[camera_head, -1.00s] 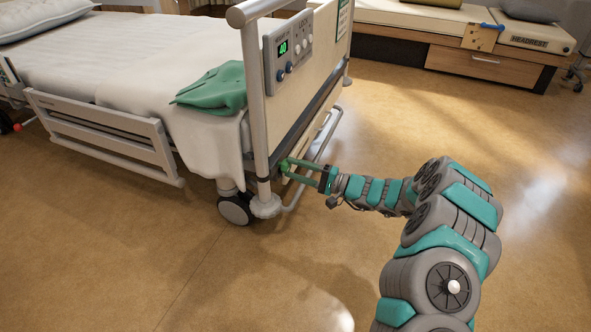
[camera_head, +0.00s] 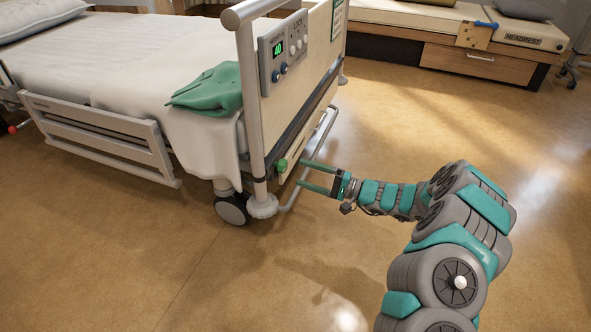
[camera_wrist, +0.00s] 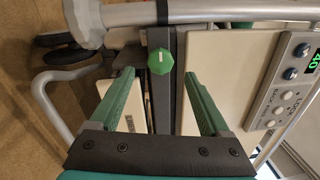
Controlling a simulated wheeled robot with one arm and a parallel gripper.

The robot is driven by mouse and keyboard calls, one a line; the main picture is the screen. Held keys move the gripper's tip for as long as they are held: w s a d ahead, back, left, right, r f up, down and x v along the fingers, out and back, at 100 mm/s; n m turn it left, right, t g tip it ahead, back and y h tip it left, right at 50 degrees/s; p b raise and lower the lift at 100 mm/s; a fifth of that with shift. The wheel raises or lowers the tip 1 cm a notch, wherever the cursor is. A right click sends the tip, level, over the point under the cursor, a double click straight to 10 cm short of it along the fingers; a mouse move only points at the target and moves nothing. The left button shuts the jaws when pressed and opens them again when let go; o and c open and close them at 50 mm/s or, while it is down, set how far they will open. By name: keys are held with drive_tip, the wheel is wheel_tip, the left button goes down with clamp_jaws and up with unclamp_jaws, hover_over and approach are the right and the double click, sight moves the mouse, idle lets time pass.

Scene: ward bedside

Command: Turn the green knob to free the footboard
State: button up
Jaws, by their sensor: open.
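The green knob (camera_head: 282,165) sits low on the bed's footboard (camera_head: 308,80), close to its near post. In the wrist view the knob (camera_wrist: 161,61) is an octagonal green cap with a pale mark, on a dark vertical strip. My gripper (camera_head: 301,174) is open and empty, with its two green fingers pointing at the footboard. The fingertips are a short way back from the knob and do not touch it. In the wrist view the knob lies between and beyond the fingertips of my gripper (camera_wrist: 160,76).
A control panel (camera_head: 285,48) with a display reading 40 is on the footboard. A bent grey rail (camera_head: 306,176) runs low beside my fingers. A castor (camera_head: 232,209) stands below the bed corner. A bench with drawers (camera_head: 480,62) is at the back right. The floor between is clear.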

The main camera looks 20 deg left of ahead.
drive_tip(key=shift+s+d+f, duration=0.1)
drive_tip(key=shift+d+f, duration=0.05)
drive_tip(key=shift+d, duration=1.35)
drive_tip(key=s+a+r+n+g+h, duration=0.1)
drive_tip(key=s+a+r+n+g, duration=0.15)
drive_tip(key=s+r, duration=0.3)
drive_tip(key=s+a+r+n+g+h, duration=0.1)
drive_tip(key=s+r+g, duration=0.2)
drive_tip(key=s+r, duration=0.25)
drive_tip(key=s+d+r+n+g+h, duration=0.1)
drive_tip(key=s+d+r+h, duration=0.1)
drive_tip(key=s, duration=0.4)
drive_tip(key=s+d+r+n+g+h, duration=0.2)
drive_tip(key=s+r+h, duration=0.1)
drive_tip(key=s, duration=0.4)
drive_tip(key=s+d+f+m+t+h, duration=0.1)
drive_tip(key=s+d+t+h, duration=0.1)
drive_tip(key=s+d+h, duration=0.5)
drive_tip(key=s+d+f+m+t+h, duration=0.15)
drive_tip(key=s+d, duration=0.35)
drive_tip(key=d, duration=0.6)
drive_tip(key=s+d+f+m+t+h, duration=0.1)
drive_tip(key=s+d+t+h, duration=0.15)
drive_tip(key=s+d, duration=0.55)
wheel_tip(320, 180, up, 14)
drive_tip(key=w+d+h+p, duration=0.1)
drive_tip(key=d+p, duration=0.1)
drive_tip(key=p, duration=1.2)
drive_tip(key=shift+m+g, duration=0.3)
drive_tip(key=shift+g, duration=0.05)
